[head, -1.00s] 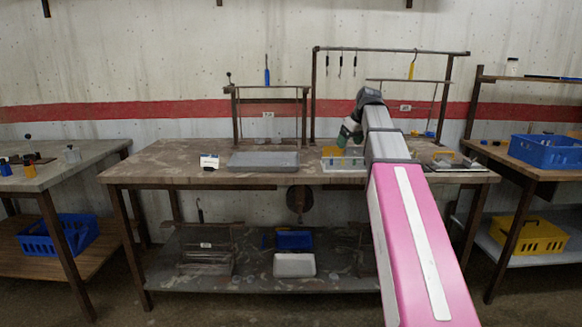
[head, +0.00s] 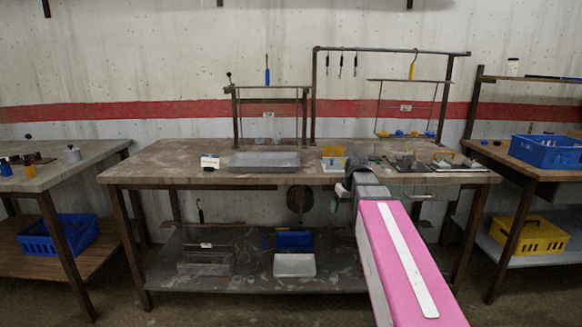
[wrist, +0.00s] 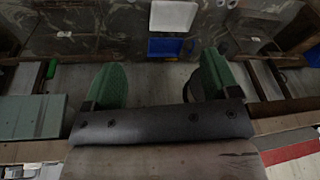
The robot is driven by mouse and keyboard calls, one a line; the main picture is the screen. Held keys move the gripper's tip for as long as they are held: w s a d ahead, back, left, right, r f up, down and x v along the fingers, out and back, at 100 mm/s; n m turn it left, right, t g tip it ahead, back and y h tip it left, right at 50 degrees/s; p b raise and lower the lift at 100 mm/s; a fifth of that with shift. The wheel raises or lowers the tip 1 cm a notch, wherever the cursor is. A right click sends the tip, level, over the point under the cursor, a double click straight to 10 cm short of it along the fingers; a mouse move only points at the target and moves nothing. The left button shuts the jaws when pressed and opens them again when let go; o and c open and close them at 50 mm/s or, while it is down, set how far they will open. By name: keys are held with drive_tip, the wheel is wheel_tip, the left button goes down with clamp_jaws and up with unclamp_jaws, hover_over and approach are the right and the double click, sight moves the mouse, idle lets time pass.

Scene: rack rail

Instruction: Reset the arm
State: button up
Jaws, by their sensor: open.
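My arm, with its pink link, reaches from the lower right of the head view toward the front edge of the middle workbench (head: 210,179). My gripper shows in the wrist view (wrist: 160,78) with two green fingers spread well apart and nothing between them. In the head view the gripper is mostly hidden behind my own wrist, near the bench's front edge.
On the bench are a grey tray (head: 264,168), a small white box (head: 209,162) and several fixtures at the right. The lower shelf holds a blue bin (head: 294,240) and a white bin (head: 294,265). Side benches carry a blue crate (head: 546,151) and small items.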

drive_tip(key=s+f+m+g, duration=0.1)
drive_tip(key=s+f, duration=0.7)
drive_tip(key=f, duration=0.3)
drive_tip(key=s+a+f+m+g+h, duration=0.1)
drive_tip(key=s+f+m, duration=0.1)
drive_tip(key=s+f, duration=0.7)
wheel_tip(320, 180, down, 3)
drive_tip(key=shift+r+m+h, duration=0.2)
drive_tip(key=shift+m+h, duration=0.1)
drive_tip(key=shift+s+a, duration=0.1)
